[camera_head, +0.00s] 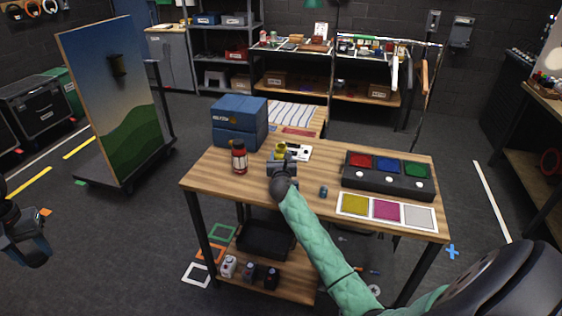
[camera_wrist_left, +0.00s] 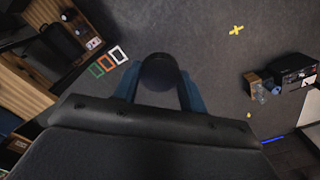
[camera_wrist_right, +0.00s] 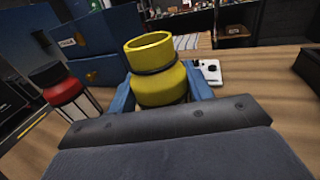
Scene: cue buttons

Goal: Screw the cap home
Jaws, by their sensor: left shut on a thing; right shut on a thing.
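A yellow vessel (camera_wrist_right: 155,66) with an open round top and a dark ring around its middle stands upright between the blue fingers of my right gripper (camera_wrist_right: 163,93). In the head view the yellow vessel (camera_head: 281,150) and my right gripper (camera_head: 282,160) are over the back part of the wooden table. My left gripper (camera_head: 36,246) is at the far left, away from the table and above the floor. In the left wrist view it is shut on a dark round thing (camera_wrist_left: 158,72), which may be the cap. Its underside and thread are hidden.
A black button box (camera_head: 388,177) and a colour panel (camera_head: 386,210) lie on the table's right. A painted board (camera_head: 118,100) stands at left.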

